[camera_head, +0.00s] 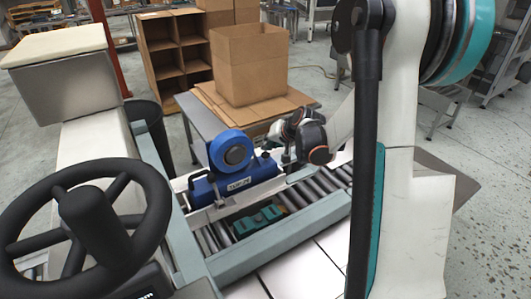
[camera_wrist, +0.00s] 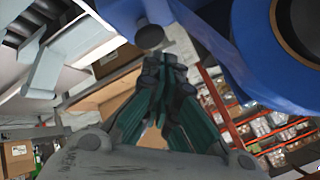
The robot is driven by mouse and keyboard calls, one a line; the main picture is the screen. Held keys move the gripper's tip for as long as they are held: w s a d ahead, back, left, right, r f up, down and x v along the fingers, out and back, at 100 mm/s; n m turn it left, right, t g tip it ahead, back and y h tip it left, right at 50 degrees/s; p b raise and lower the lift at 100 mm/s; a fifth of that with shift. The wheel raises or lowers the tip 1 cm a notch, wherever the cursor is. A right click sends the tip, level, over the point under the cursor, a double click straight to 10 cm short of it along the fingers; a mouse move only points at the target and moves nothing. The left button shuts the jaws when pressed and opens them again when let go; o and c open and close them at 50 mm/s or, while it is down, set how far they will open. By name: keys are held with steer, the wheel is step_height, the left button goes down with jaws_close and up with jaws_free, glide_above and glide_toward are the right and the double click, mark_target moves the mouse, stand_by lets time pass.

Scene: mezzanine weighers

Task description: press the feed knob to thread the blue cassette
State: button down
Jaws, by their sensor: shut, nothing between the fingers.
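The blue cassette (camera_head: 237,180) sits at the roller conveyor, with a blue roll (camera_head: 230,150) on top and a white label on its front. In the wrist view the blue body (camera_wrist: 200,25) and the large roll fill the top and right. A dark round knob (camera_wrist: 149,37), which looks like the feed knob, sticks out of the blue body. My gripper (camera_head: 287,150) is just right of the cassette in the head view. In the wrist view my gripper's fingertips (camera_wrist: 164,66) are together, empty, and just below the knob in the picture; contact is not clear.
A teal object (camera_head: 258,219) lies on the conveyor rollers (camera_head: 308,190) in front of the cassette. A cardboard box (camera_head: 250,65) stands on a table behind. A black steering wheel (camera_head: 85,215) is at the left front. Open floor lies at the right.

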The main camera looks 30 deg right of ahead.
mark_target(268, 153)
stand_by(0.3)
steer(key=shift+r+p, duration=1.65)
steer(key=shift+r, duration=0.95)
